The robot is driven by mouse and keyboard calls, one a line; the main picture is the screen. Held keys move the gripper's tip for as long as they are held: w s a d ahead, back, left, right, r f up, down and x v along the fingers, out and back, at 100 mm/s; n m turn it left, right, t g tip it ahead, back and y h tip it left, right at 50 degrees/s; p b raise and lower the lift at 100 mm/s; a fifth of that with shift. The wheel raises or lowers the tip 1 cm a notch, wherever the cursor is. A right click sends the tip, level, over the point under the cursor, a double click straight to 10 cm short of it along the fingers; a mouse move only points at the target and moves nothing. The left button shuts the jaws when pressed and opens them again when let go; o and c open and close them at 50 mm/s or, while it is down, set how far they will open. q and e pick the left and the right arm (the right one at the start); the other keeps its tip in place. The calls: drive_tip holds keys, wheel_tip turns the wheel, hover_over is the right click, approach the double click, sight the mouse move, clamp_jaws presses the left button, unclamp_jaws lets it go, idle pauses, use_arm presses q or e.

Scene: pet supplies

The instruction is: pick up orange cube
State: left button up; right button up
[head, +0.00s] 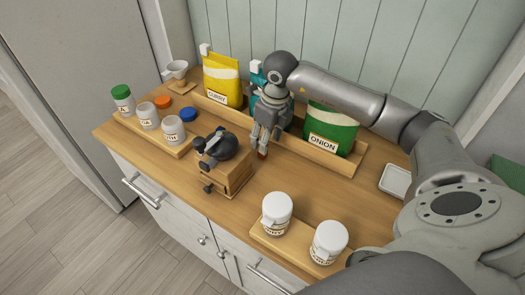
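My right gripper (264,150) points down over the wooden counter (300,185), in front of a low wooden rack and just right of a hand mill. A small reddish-brown patch shows at its fingertips. It is too small and too covered to tell whether this is the orange cube, or whether the fingers are closed on it. No orange cube can be clearly made out elsewhere. My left gripper is not in view.
The hand mill (234,172) stands close left of the gripper. The rack (299,147) holds a yellow packet (222,80) and a green onion packet (330,128). Jars (172,131) stand at left, two white-lidded jars (277,212) in front. A white dish (395,181) is at right.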

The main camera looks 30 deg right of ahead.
drive_tip(key=shift+w+f, duration=0.1)
drive_tip(key=shift+f, duration=0.5)
drive_tip(key=f+p, duration=0.1)
drive_tip(key=f, duration=0.1)
drive_tip(key=w+f+p, duration=0.1)
drive_tip(key=f, duration=0.1)
drive_tip(key=shift+w+f, duration=0.1)
drive_tip(key=shift+f, duration=0.3)
drive_tip(key=c, duration=0.8)
